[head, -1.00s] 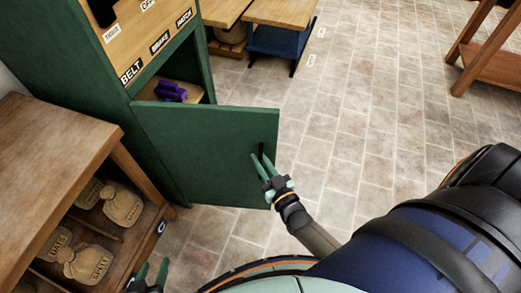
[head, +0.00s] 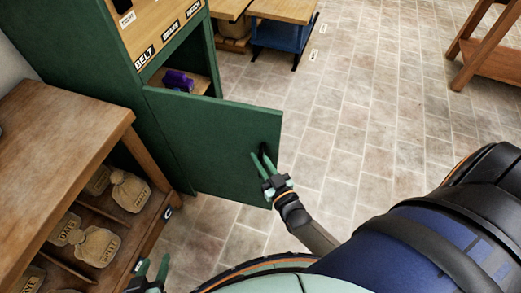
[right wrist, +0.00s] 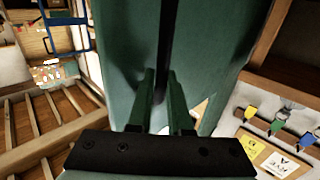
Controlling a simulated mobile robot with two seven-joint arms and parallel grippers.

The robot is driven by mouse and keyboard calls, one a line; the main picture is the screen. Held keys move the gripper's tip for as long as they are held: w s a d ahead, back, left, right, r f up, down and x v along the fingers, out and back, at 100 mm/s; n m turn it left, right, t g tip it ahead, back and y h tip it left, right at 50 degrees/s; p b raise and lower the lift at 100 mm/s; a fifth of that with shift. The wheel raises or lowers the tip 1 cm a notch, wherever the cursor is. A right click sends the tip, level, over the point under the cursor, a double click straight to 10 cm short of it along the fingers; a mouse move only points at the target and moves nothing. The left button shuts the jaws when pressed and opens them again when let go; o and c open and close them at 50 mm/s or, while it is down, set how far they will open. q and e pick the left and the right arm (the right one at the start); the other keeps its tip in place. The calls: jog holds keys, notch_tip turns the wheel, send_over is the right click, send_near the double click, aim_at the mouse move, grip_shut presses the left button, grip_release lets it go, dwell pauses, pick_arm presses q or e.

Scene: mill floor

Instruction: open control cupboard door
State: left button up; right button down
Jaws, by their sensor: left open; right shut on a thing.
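The green control cupboard (head: 75,50) stands at the left in the head view, its lower door (head: 205,145) swung well open towards the floor. A purple item (head: 178,80) shows on a shelf inside, partly hidden by the door. My right gripper (head: 263,163) is shut on the dark door handle (head: 264,149) near the door's free edge. In the right wrist view my fingers (right wrist: 162,98) are close against the green door (right wrist: 215,50) and the dark handle bar (right wrist: 168,40). My left gripper (head: 152,270) is open and empty at the lower left, apart from the cupboard.
A wooden shelf unit (head: 65,130) with several labelled sacks (head: 97,246) stands at the left, in front of the cupboard. Wooden tables (head: 285,10) and a blue trolley (head: 280,38) stand at the back. The tiled floor (head: 365,130) right of the door is clear.

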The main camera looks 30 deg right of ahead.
jog(key=shift+a, duration=0.1)
jog(key=c, duration=0.8)
grip_release()
jog(key=shift+c, duration=0.2)
jog(key=shift+s, duration=0.1)
